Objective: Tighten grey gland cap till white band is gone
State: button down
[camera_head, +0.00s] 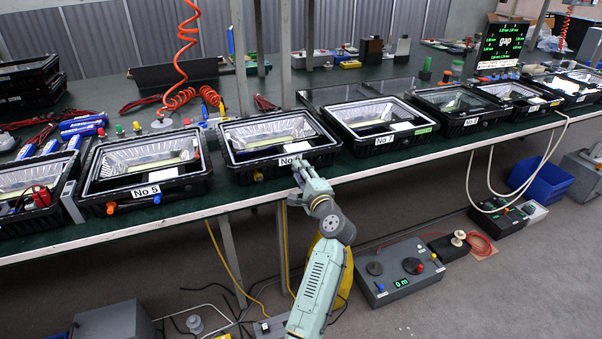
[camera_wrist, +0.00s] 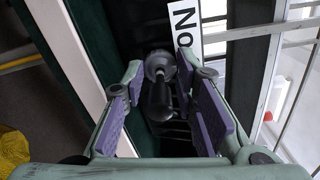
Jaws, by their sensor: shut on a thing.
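My gripper (camera_head: 300,167) is at the front edge of the housing labelled No 6 (camera_head: 240,166), near its label. In the wrist view, the fingertips of my gripper (camera_wrist: 160,72) close from both sides on a round grey gland cap (camera_wrist: 158,62) at the housing's front. A dark cylindrical piece (camera_wrist: 161,102) sticks out from the cap toward my palm, between the purple finger pads. I cannot make out a white band on the gland. In the head view my gripper hides the gland.
Housings No 5 (camera_head: 145,191) and No 7 (camera_head: 385,140) stand on either side on the green bench (camera_head: 225,192). A red coiled hose (camera_head: 187,40) hangs behind. A grey control box (camera_head: 400,272) sits on the floor to the right. A screen (camera_head: 502,43) reads "gap".

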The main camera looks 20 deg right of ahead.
jog(key=shift+r, duration=0.1)
jog(key=c, duration=1.6)
grip_release()
jog(key=shift+o, duration=0.2)
jog(key=s, duration=1.2)
jog(key=shift+d, duration=0.25)
